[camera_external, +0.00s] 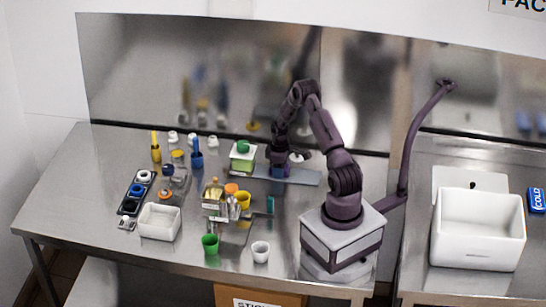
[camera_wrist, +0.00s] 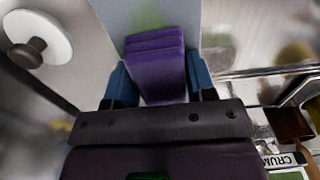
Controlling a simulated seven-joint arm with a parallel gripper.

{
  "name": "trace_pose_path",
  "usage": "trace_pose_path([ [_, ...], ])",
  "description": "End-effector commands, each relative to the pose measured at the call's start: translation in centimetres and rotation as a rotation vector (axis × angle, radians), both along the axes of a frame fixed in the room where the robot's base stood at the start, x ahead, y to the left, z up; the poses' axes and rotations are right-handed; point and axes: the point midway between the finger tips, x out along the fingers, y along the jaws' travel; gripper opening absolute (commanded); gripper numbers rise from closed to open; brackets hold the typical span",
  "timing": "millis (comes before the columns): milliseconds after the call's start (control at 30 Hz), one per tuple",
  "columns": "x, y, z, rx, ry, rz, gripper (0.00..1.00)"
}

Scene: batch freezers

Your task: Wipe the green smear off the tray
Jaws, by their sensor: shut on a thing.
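My gripper (camera_external: 279,166) is shut on a purple sponge (camera_wrist: 156,62), which sits between its two blue fingers. The sponge also shows in the external view (camera_external: 281,172), small and partly hidden by the gripper. The flat blue-grey tray (camera_external: 304,178) lies under the gripper near the back of the steel table. In the wrist view the tray (camera_wrist: 108,20) runs beneath the sponge. A faint green smear (camera_wrist: 148,16) shows on it just beyond the sponge's far end; part may be hidden under the sponge. I cannot tell whether the sponge touches the tray.
A white round lid with a dark knob (camera_wrist: 38,40) lies beside the tray. A green-topped tub (camera_external: 242,158) stands close at the tray's left end. Several bottles, cups and a white bin (camera_external: 160,221) crowd the table's left. A metal back panel (camera_external: 200,80) rises behind.

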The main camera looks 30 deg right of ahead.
Motion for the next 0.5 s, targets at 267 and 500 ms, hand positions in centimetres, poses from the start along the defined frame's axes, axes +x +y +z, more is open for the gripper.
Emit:
trace_pose_path([
  [267, -1.9, -1.9, 0.0, 0.001, 0.004, -0.002, 0.28],
  [500, -3.5, -3.4, 0.0, 0.001, 0.004, -0.001, 0.28],
])
